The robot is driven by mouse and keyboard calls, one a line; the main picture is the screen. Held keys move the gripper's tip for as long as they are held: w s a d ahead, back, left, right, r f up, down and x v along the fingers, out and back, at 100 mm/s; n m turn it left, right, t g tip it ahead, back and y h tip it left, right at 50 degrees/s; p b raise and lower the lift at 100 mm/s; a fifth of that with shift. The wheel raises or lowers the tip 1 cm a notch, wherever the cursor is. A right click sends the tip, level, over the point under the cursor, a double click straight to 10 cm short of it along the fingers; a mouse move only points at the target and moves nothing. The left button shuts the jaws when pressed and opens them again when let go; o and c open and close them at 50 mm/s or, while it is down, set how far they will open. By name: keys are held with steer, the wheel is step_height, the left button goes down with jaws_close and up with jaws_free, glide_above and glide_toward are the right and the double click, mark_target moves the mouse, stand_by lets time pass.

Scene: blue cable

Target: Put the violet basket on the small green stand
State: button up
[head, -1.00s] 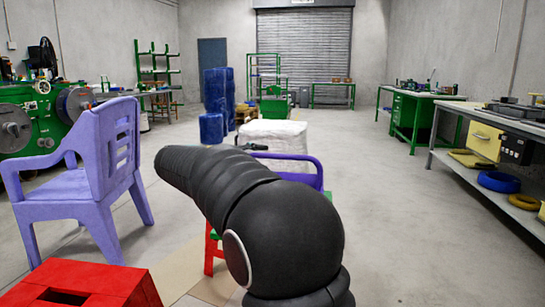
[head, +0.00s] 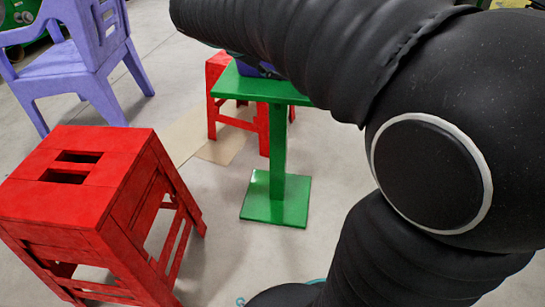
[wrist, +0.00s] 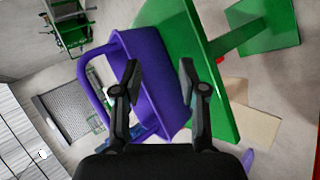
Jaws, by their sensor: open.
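The violet basket (wrist: 158,80) fills the middle of the wrist view, its arched handle (wrist: 84,85) toward the left. Its base is against the top of the green stand (wrist: 224,105), and it appears to rest there. In the head view the green stand (head: 277,175) is upright on a square foot, and only a bit of the basket (head: 250,69) shows on its top, the rest hidden behind my arm. My gripper (wrist: 161,72) is open, its fingers apart in front of the basket. I cannot tell whether they touch it.
A red stool (head: 70,185) stands at the near left, and another red stool (head: 220,90) is close behind the stand. A violet chair (head: 85,65) is at the back left. Bare floor lies between the near stool and the stand.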

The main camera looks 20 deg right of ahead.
steer(key=s+a+f+m+y, duration=0.1)
steer(key=s+a+f+y, duration=0.2)
steer(key=s, duration=0.3)
steer(key=s+a+f+m+t+y, duration=0.1)
steer(key=s+a+f+y, duration=0.2)
steer(key=s+f, duration=0.3)
steer(key=s+a+f+m+t+y, duration=0.1)
steer(key=s+a+f+m+y, duration=0.1)
steer(key=s, duration=0.6)
step_height(320, 180, down, 3)
steer(key=shift+s+a+r+y, duration=0.1)
steer(key=shift+s+a+y, duration=0.15)
steer(key=shift+a+y, duration=0.75)
